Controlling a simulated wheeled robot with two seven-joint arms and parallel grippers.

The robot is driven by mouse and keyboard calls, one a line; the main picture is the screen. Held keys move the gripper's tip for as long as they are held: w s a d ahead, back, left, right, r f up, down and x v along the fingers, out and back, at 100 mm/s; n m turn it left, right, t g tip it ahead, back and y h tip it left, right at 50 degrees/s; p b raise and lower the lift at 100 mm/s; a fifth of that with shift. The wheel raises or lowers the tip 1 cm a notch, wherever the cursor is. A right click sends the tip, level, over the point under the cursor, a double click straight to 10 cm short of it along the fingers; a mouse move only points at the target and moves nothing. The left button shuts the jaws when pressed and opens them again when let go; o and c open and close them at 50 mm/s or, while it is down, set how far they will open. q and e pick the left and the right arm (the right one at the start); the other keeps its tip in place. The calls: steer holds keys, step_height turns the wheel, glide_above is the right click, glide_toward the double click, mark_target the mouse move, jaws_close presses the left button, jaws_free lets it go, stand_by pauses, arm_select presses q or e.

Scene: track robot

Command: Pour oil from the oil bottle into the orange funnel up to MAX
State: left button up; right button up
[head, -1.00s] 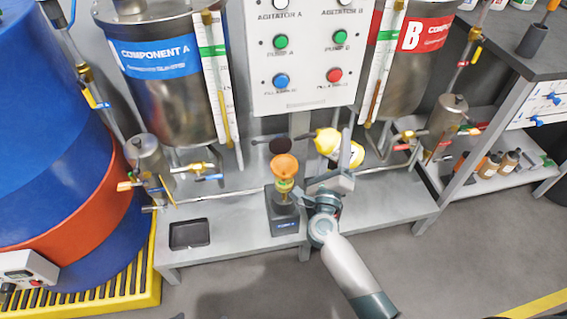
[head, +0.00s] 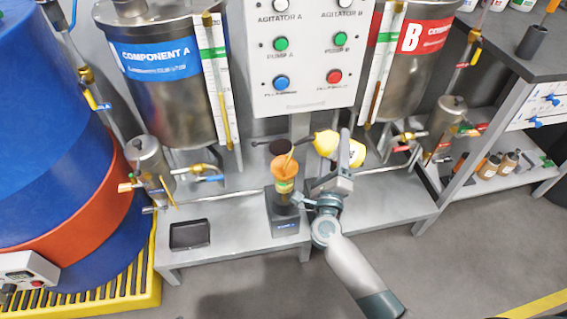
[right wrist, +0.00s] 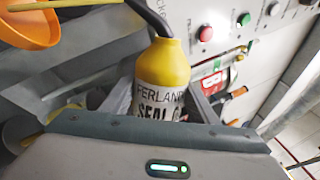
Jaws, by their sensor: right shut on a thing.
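The oil bottle, yellow-topped with a white label, lies tipped over to the left in the head view (head: 325,143), and its label shows in the right wrist view (right wrist: 161,90). My right gripper (head: 345,160) is shut on it. Its dark bent spout (right wrist: 150,16) reaches over the orange funnel (head: 284,169), also in the right wrist view (right wrist: 30,28). A thin yellow oil stream (right wrist: 75,4) runs from the spout side into the funnel. The funnel stands on a dark pump unit (head: 284,212). I cannot read a MAX mark. My left gripper is not in view.
A grey bench (head: 235,231) carries the pump unit and a black tray (head: 190,234). Steel tanks A (head: 175,105) and B (head: 405,85) and a button panel (head: 300,60) stand behind. A blue drum (head: 50,120) is at the left. Valves and pipes flank the unit.

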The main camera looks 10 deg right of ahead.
steer(key=shift+f+n, duration=0.15)
steer(key=shift+n, duration=0.15)
stand_by(0.4)
stand_by(0.3)
steer(key=m, duration=0.2)
steer(key=shift+m+h+b, duration=0.3)
steer(key=shift+m, duration=0.1)
steer(key=shift+a+r+m+g+p, duration=0.2)
steer(key=shift+r+m+g+p, duration=0.2)
steer(key=shift+r+m+p, duration=0.55)
steer(key=m, duration=0.1)
steer(key=r+m+g+h+p, duration=0.1)
steer(key=m, duration=0.1)
steer(key=shift+d+r, duration=0.2)
steer(key=shift+f, duration=0.15)
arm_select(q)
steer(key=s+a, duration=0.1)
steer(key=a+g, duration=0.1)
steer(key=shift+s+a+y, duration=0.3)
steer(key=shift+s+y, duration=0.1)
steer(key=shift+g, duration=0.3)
